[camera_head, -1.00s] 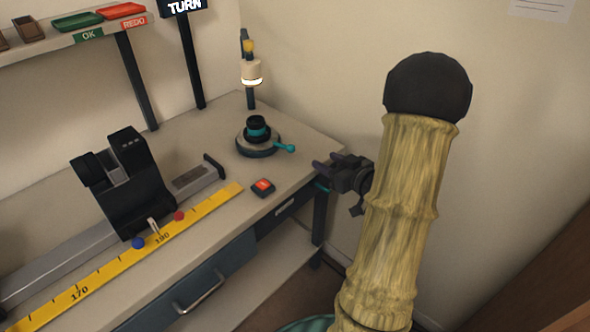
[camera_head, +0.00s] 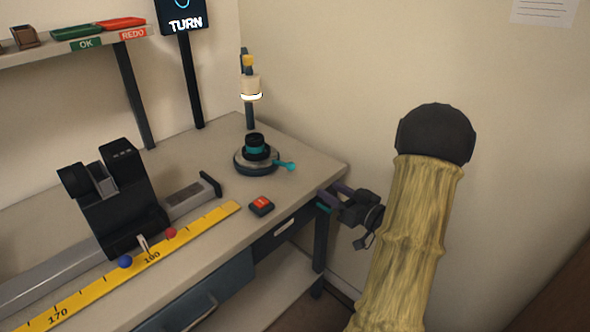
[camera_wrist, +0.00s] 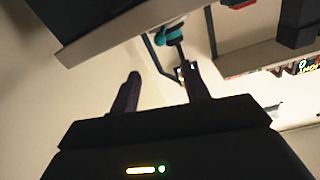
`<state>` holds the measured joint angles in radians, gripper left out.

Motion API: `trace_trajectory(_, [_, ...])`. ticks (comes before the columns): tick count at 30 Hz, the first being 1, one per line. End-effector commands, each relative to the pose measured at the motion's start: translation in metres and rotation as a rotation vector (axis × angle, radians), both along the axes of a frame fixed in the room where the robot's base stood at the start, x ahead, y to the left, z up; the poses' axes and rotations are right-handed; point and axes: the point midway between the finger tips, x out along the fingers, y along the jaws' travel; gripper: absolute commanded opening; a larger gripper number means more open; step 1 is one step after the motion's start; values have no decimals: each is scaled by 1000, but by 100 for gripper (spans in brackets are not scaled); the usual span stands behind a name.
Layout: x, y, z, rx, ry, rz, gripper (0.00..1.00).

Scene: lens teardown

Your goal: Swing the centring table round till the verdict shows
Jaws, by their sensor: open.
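The centring table (camera_head: 243,165) is a round dark and grey turntable with a teal ring, at the bench's back right corner. Its teal handle (camera_head: 288,166) points right. A black sign (camera_head: 180,16) on a post reads "TURN" below a partly cut-off blue symbol. My gripper (camera_head: 336,191) is open and empty beside the bench's right edge, lower right of the handle and apart from it. In the wrist view, the two dark fingers (camera_wrist: 160,88) are spread. A teal part (camera_wrist: 172,34) shows beyond them; I cannot tell what it is.
A red-topped button box (camera_head: 261,206) sits in front of the table. A lamp-like column (camera_head: 250,90) stands behind it. A black device (camera_head: 118,200) on a rail and a yellow ruler (camera_head: 190,231) fill the left. The bench edge (camera_head: 325,177) lies close to my gripper.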

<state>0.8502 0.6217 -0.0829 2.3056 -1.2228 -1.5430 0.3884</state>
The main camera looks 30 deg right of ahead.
Motion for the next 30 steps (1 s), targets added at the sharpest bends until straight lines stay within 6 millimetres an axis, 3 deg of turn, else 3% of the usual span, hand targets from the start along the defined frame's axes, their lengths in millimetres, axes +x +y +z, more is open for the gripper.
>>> trace_trajectory(21, [121,39,-1,-2,0,2,46])
trace_trajectory(30, [138,44,0,-1,1,0,46])
